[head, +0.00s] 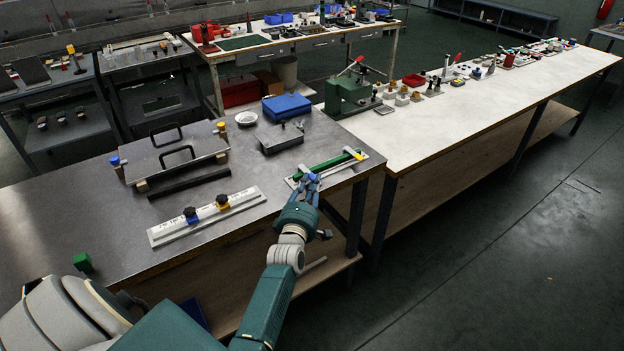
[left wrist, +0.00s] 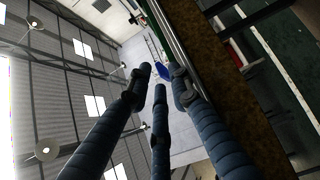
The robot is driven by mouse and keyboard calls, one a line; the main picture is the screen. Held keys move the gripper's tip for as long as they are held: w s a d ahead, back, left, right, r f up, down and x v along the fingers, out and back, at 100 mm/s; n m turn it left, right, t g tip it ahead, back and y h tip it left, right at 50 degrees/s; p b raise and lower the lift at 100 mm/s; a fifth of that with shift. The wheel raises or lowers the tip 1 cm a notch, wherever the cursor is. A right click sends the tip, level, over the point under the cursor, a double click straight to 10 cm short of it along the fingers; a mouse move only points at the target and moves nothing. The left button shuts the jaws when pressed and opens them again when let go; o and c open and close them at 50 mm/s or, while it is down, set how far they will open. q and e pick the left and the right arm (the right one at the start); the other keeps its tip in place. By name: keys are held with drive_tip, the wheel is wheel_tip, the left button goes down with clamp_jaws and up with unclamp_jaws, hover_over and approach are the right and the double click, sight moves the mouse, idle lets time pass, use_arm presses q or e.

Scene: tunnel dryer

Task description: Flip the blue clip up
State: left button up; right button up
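A pale rail with a green strip (head: 328,164) lies near the right front corner of the dark metal table. A yellow clip (head: 358,155) sits at its right end. My left gripper (head: 308,181) is at the rail's left end, its blue fingers over the spot. No separate blue clip can be told apart from the fingers there in the head view. In the left wrist view, the three fingers (left wrist: 159,78) are spread, with their tips apart and beside the green strip (left wrist: 166,25). A small blue patch (left wrist: 162,70) shows between them; I cannot tell whether it is the clip. My right gripper is not in view.
A white ruled bar (head: 165,232) with blue and yellow knobs lies left of the gripper. A plate with two black handles (head: 170,162), a grey block (head: 279,138) and a blue box (head: 286,106) stand behind. A long white bench (head: 470,115) adjoins at the right.

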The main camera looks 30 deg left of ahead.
use_arm(q)
drive_tip(key=shift+w+a, duration=0.25)
drive_tip(key=shift+w, duration=0.25)
drive_tip(key=shift+w+a, duration=0.15)
drive_tip(key=shift+w, duration=0.15)
drive_tip(key=shift+c, duration=0.6)
clamp_jaws()
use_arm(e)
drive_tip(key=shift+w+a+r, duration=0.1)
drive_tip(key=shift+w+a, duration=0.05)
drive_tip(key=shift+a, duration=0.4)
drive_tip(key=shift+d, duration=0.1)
